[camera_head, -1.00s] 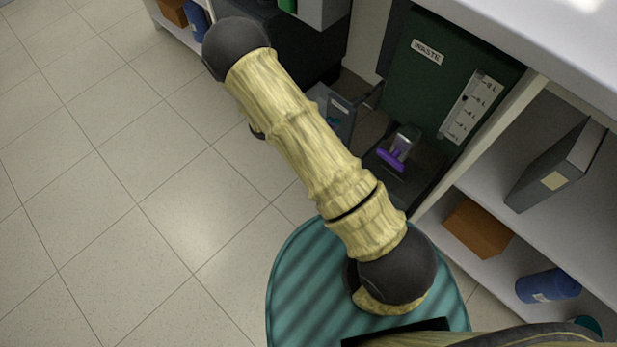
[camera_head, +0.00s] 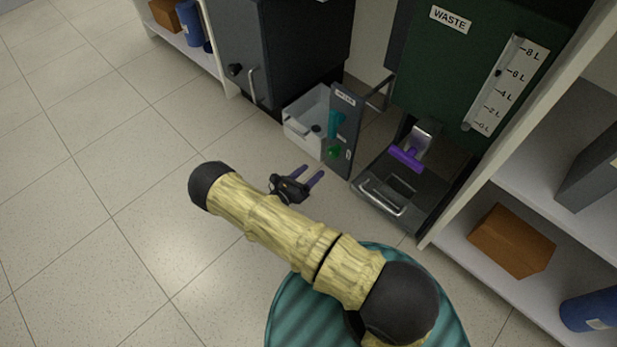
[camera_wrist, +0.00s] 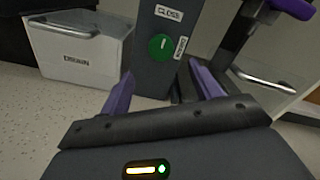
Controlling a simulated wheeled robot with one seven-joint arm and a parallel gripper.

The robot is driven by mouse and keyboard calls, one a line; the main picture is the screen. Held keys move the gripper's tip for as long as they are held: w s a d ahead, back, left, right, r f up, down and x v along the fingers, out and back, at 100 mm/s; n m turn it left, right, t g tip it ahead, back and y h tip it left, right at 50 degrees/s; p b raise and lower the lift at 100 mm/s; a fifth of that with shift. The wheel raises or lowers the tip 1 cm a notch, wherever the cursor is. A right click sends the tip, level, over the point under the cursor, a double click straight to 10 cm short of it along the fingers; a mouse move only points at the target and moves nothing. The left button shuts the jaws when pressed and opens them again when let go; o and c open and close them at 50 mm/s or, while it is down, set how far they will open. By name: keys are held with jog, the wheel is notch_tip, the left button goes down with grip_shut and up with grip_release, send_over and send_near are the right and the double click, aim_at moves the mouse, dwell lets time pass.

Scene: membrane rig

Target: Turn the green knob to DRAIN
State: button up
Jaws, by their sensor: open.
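The green knob (camera_wrist: 160,47) is round with a short white pointer mark, on the front of a dark grey post (camera_wrist: 154,76). In the wrist view a CLOSE label (camera_wrist: 168,13) sits above the knob and a second label (camera_wrist: 181,47), its text too small to read surely, sits at its right. The pointer looks roughly upright, toward CLOSE. In the head view the knob (camera_head: 334,153) is low on the post, below a teal part (camera_head: 335,124). My gripper (camera_head: 315,174) is open and empty, its purple fingers pointing at the post, apart from the knob. The knob shows between and beyond the fingers (camera_wrist: 164,86).
A pale bin (camera_wrist: 76,45) marked DRAIN stands left of the post. The green WASTE tank (camera_head: 425,60), with a purple-handled tap (camera_head: 407,158) over a dark tray (camera_head: 383,208), is at the right. A shelf holds a brown box (camera_head: 511,241). Floor at left is clear.

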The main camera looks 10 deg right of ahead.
aim_at(330, 155)
jog(key=shift+d, duration=0.1)
jog(key=shift+b+x, duration=0.3)
jog(key=shift+x, duration=4.15)
jog(key=shift+c, duration=0.4)
jog(key=c, duration=0.8)
jog(key=shift+c, duration=0.2)
